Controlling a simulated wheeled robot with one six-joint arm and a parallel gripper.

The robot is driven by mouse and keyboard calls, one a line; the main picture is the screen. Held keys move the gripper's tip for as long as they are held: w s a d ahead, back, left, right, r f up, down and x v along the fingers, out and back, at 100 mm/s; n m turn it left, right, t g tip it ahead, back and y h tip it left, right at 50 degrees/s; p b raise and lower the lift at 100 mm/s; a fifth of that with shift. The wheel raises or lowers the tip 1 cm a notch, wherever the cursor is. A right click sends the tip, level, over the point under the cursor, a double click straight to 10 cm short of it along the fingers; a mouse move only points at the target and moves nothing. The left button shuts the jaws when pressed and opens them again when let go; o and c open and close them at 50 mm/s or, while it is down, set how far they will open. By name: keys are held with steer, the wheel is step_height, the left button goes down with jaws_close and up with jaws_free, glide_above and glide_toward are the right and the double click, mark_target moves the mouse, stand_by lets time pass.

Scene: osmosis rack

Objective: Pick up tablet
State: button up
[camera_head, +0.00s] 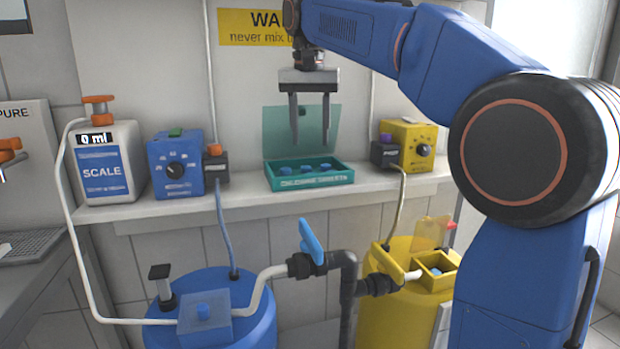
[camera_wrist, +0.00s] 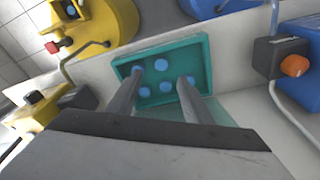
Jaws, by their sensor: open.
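Several small blue tablets lie in a green open box marked chlorine (camera_head: 310,182) on the white shelf. In the wrist view the green box (camera_wrist: 205,50) shows with the blue tablets inside, one of them a tablet (camera_wrist: 161,65) near the middle. My gripper (camera_head: 311,142) hangs fingers down above the box, its two fingers apart with nothing between them. In the wrist view my gripper's fingertips (camera_wrist: 160,77) appear over the box, near tablets on both sides.
A blue pump (camera_head: 175,165) and a white scale container (camera_head: 102,165) stand left on the shelf (camera_head: 240,198). A yellow pump (camera_head: 405,145) stands right. Below are a blue tank (camera_head: 250,310) and a yellow tank (camera_head: 385,325) with pipes.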

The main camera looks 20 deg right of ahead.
steer(key=shift+w+d+f, duration=0.1)
steer(key=shift+w+f, duration=0.15)
steer(key=shift+f, duration=1.3)
steer(key=shift+w+d+f, duration=0.1)
steer(key=shift+w+f, duration=0.15)
steer(key=shift+f, duration=1.35)
steer(key=shift+w+f, duration=0.25)
steer(key=shift+f, duration=1.3)
steer(key=c, duration=1.1)
